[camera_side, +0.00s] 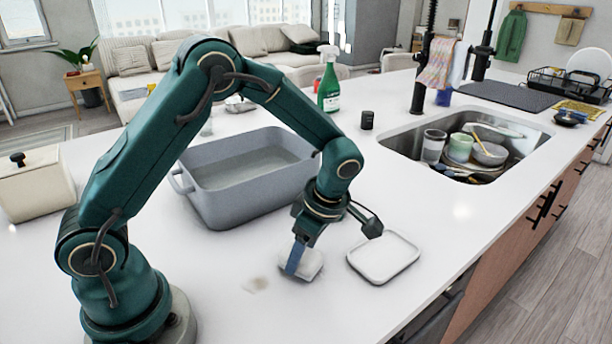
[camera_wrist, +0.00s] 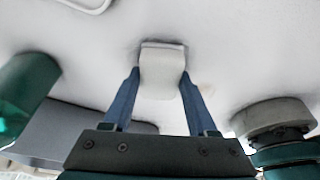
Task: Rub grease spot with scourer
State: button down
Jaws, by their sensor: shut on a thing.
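The scourer (camera_side: 312,263) is a pale, whitish block. My gripper (camera_side: 296,262) points down and is shut on it, with a blue finger on the near side. In the wrist view the scourer (camera_wrist: 162,66) sits between the two blue fingers of my gripper (camera_wrist: 161,78). The scourer is at or just above the white counter; I cannot tell whether it touches. The grease spot (camera_side: 256,285) is a faint beige smear on the counter, left of the scourer in the side view and apart from it.
A white shallow tray (camera_side: 384,258) lies just right of my gripper. A grey tub (camera_side: 235,190) stands behind it. Farther back are a green spray bottle (camera_side: 329,85), a small black object (camera_side: 367,120) and a sink (camera_side: 400,143) with dishes. The front counter is clear.

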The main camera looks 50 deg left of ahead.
jog(key=shift+w+r, duration=0.1)
jog(key=shift+r, duration=4)
jog(key=shift+f, duration=0.15)
